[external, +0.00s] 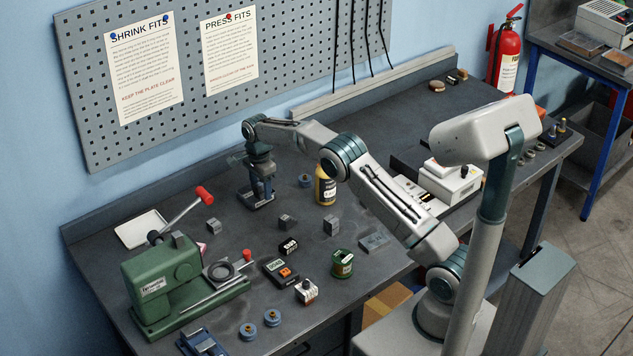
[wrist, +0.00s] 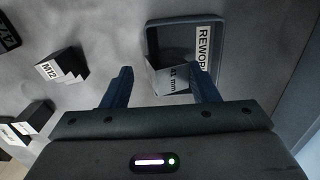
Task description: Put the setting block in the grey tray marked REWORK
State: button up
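The grey tray marked REWORK (wrist: 186,24) lies on the bench in the wrist view, just beyond my fingertips. A grey block marked 41 mm (wrist: 166,78), seemingly the setting block, sits tilted at the tray's near left corner; I cannot tell whether it rests fully on the floor of the tray or on its rim. My gripper (wrist: 163,76) is open, with one blue finger on each side of the block and a visible gap on the left. In the external view my gripper (external: 260,190) is low over the back of the bench; tray and block are not clear there.
A dark block marked M12 (wrist: 61,67) stands left of the gripper in the wrist view. A green press (external: 165,280) and white tray (external: 141,229) are at left.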

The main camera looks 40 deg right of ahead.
aim_at(261, 186)
notch_tip(261, 186, up, 14)
jog(key=f, duration=0.1)
jog(key=s+d+r+n+t, duration=0.1)
jog(key=s+d+r+n, duration=0.25)
jog(key=s+r, duration=0.45)
jog(key=s+d+r+n+t, duration=0.15)
jog(key=s+n, duration=0.35)
jog(key=s, duration=0.8)
jog(key=s+d+r+n, duration=0.1)
jog(key=s+r+n, duration=0.3)
jog(key=s, duration=0.9)
jog(key=s+f+n+t, duration=0.1)
jog(key=s+f+n, duration=0.4)
jog(key=s, duration=0.7)
notch_tip(261, 186, down, 3)
jog(key=shift+r+n, duration=0.2)
jog(key=shift+n, duration=0.15)
